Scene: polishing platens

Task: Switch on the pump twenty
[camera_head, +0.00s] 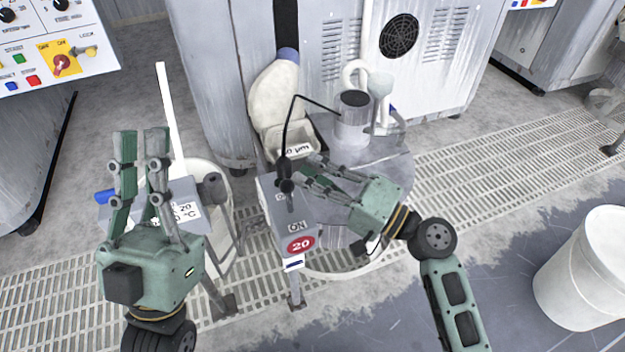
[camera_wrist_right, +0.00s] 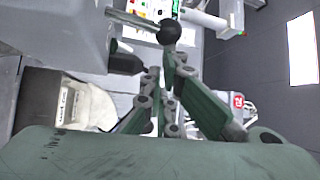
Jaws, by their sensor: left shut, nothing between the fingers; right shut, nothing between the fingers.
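The pump switch box (camera_head: 273,217) is grey, with an "ON" label and a red round "20" label (camera_head: 301,245) on its near end. A dark lever with a black knob (camera_head: 286,186) stands at its top. My right gripper (camera_head: 306,172) is shut and empty, its fingertips close to the knob on the right; contact cannot be told. In the right wrist view a metal rod with a black ball (camera_wrist_right: 170,32) lies just beyond the fingertips (camera_wrist_right: 163,82). My left gripper (camera_head: 140,140) is shut and empty, pointing up at the left, away from the switch box.
A second grey box with a white label (camera_head: 186,213) stands behind my left gripper. A round grey table (camera_head: 385,165) carries a metal cylinder (camera_head: 354,120). A cream container (camera_head: 272,95) stands behind the switch box. A white bucket (camera_head: 590,270) stands at right. Floor grating lies between.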

